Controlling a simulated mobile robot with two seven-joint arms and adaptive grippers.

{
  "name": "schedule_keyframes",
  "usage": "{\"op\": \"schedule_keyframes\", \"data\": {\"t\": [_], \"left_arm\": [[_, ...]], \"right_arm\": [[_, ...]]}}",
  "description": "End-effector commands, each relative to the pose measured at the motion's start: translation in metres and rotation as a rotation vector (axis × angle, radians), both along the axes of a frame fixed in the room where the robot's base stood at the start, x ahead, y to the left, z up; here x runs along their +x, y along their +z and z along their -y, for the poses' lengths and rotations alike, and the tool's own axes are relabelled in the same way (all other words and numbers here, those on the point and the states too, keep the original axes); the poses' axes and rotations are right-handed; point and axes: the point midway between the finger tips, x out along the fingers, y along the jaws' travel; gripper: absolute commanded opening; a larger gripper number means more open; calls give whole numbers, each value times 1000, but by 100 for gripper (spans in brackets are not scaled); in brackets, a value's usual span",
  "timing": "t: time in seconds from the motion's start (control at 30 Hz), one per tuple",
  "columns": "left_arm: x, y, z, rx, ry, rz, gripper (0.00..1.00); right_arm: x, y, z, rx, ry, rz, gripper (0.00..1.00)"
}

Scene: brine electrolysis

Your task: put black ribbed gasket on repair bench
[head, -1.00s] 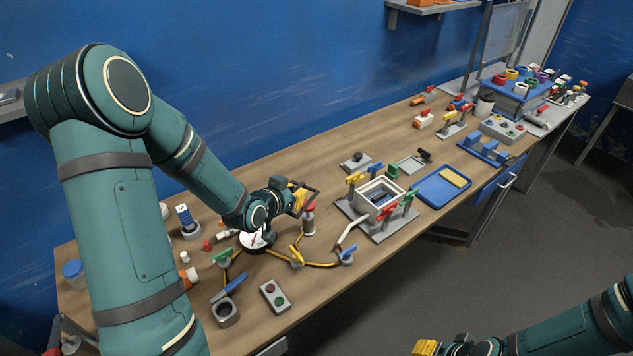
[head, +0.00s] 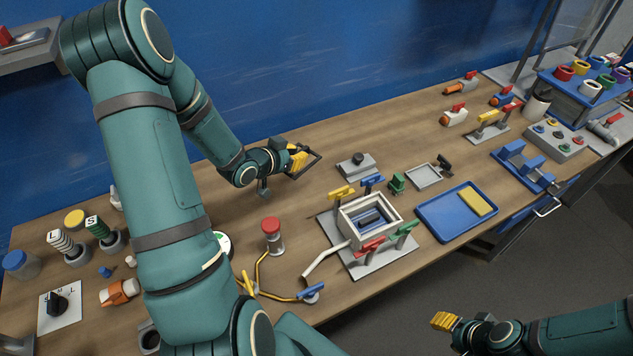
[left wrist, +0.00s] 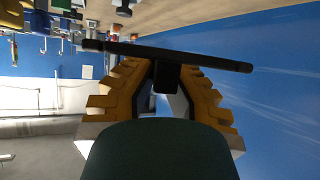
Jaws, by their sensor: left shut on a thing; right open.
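My left gripper (head: 299,158) is shut on a thin black frame-like piece (head: 314,168), apparently the black ribbed gasket, and holds it above the back of the wooden bench (head: 325,120). In the left wrist view the black piece (left wrist: 170,55) shows as a long bar edge-on, with a short tab between the yellow fingers (left wrist: 165,85); its ribs cannot be made out. My right gripper (head: 443,321) is open and empty, in front of the bench at the lower right. I cannot tell whether this wooden bench is the repair bench.
A white open box with coloured clamps (head: 370,215) stands at mid-bench, with a blue tray (head: 440,220) to its right. A red-capped cylinder (head: 272,235) stands nearer the front. A grey block with a knob (head: 357,165) lies right of my left gripper. Bare wood lies behind it.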

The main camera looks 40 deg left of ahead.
Motion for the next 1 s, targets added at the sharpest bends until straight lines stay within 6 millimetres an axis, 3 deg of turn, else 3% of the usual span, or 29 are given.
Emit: {"op": "schedule_keyframes", "data": {"t": [0.4, 0.57, 0.8, 1.0], "left_arm": [[0, -61, 1, -1, 0, -1, 0], [0, -72, 0, 0, -1, 0, 0], [-1, -105, 0, 0, 0, -1, 0], [0, -109, 0, 2, 0, 1, 0]], "right_arm": [[0, -11, 0, -2, 0, 0, 47], [0, -12, 0, -2, 0, 0, 47], [0, -15, -1, -3, 0, -1, 47], [0, -15, -1, -3, 0, -1, 47]]}}
